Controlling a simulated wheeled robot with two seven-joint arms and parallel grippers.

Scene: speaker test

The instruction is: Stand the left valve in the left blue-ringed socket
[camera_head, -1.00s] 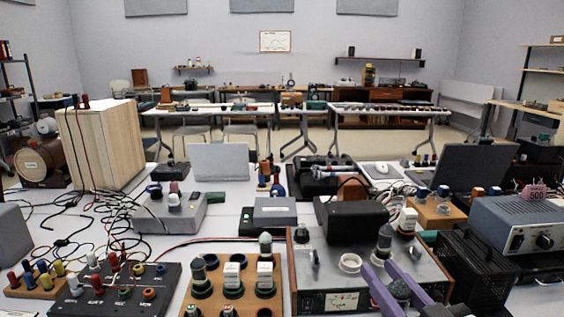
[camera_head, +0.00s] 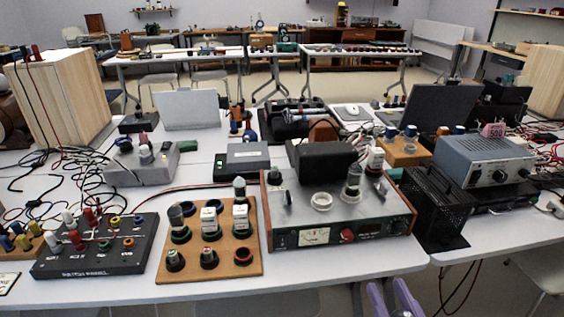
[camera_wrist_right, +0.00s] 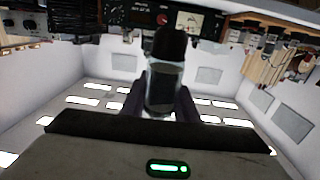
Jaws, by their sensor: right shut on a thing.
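My right gripper (camera_head: 392,300) shows only as purple fingers at the bottom edge in the head view, in front of the table; what it holds is out of sight there. In the right wrist view it is shut on a valve (camera_wrist_right: 164,82) with a greyish glass body and a dark end at the picture's top. The amplifier (camera_head: 345,228) stands on the table beyond the gripper. Its top has a pale ring (camera_head: 321,202) with nothing standing in it and an upright valve (camera_head: 352,184) to its right. My left gripper is not in view.
A wooden board (camera_head: 216,275) with several valves and boxes stands left of the amplifier. A black patch panel (camera_head: 85,262) is further left. A black mesh cage (camera_head: 436,205) and a blue-grey instrument (camera_head: 485,160) stand at the right. A bare table strip (camera_head: 350,280) runs along the front.

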